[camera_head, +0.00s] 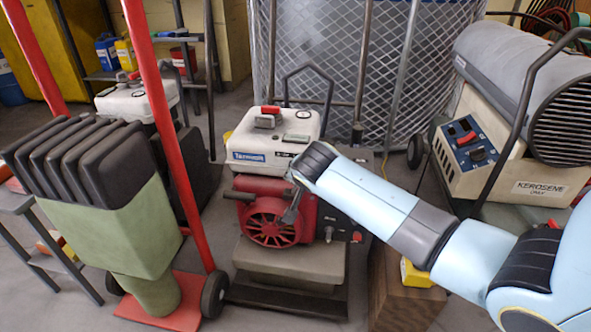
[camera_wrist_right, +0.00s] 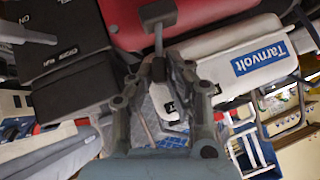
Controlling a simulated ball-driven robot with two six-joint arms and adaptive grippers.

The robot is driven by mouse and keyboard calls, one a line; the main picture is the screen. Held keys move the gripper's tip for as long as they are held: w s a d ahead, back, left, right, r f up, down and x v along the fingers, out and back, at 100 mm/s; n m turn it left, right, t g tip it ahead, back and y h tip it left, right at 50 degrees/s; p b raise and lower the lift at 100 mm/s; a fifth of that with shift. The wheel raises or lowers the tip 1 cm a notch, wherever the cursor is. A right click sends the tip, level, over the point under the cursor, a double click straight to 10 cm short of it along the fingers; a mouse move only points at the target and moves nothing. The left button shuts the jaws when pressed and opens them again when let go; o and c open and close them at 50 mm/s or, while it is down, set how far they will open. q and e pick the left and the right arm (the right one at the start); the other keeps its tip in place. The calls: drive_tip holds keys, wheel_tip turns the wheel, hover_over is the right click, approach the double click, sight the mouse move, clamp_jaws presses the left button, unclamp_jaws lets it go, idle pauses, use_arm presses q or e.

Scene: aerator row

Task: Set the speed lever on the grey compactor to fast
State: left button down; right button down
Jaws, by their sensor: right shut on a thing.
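The compactor (camera_head: 292,262) stands in the middle of the head view, with a white tank labelled Tarnvolt, a red engine and a grey lower body. My right arm reaches in from the right, and my right gripper (camera_head: 292,208) is at the engine's right side, small and partly hidden by the arm. In the right wrist view the fingertips of my right gripper (camera_wrist_right: 160,72) are closed together on the speed lever (camera_wrist_right: 158,42), a thin grey stem with a flat block at its far end. The lever's setting cannot be read. My left gripper is out of view.
A green machine with a black bellows top (camera_head: 135,215) and a red-framed hand truck (camera_head: 185,165) stand left. A kerosene heater (camera_head: 510,150) stands right. A mesh cage (camera_head: 340,60) is behind. A black switch box (camera_wrist_right: 70,75) is close beside my right gripper.

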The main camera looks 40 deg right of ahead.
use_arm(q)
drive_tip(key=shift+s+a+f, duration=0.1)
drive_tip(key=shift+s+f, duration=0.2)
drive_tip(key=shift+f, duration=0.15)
use_arm(e)
drive_tip(key=shift+s+d+f+t, duration=0.15)
drive_tip(key=shift+s+f+t, duration=0.05)
drive_tip(key=shift+s+t, duration=0.1)
drive_tip(key=shift+m, duration=0.3)
drive_tip(key=c, duration=1.3)
unclamp_jaws()
drive_tip(key=shift+w, duration=0.1)
drive_tip(key=v, duration=1.2)
drive_tip(key=shift+d+r, duration=0.1)
drive_tip(key=shift+d, duration=0.1)
